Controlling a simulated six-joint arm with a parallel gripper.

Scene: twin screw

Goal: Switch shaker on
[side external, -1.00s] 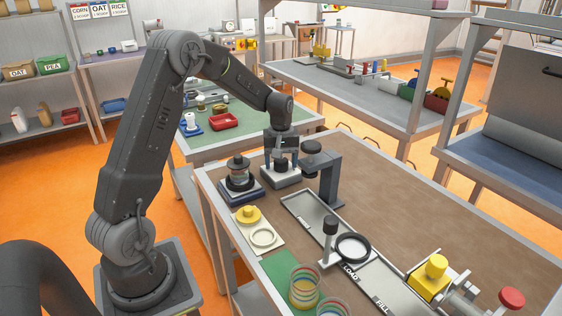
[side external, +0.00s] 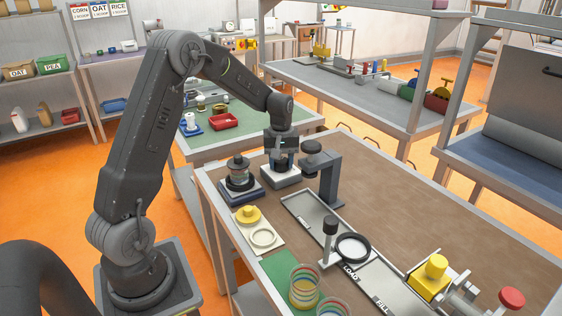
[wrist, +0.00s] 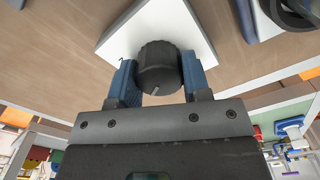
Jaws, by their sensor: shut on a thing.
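A round black knob (wrist: 157,68) stands on a pale square box in the wrist view, with a small light mark on its near face. My gripper (wrist: 158,78) is shut on this knob, one blue finger on each side. In the side view my gripper (side external: 283,161) points down over the pale box (side external: 281,179), and its fingers hide most of the knob. Just left of it stands a dark blue-based device (side external: 241,194) holding a jar-like piece with a dark top (side external: 238,161). I cannot tell whether it is running.
A dark grey bracket stand (side external: 330,178) is close on the right of my gripper. A yellow-knobbed piece (side external: 248,214) and a pale ring (side external: 263,237) lie in front.

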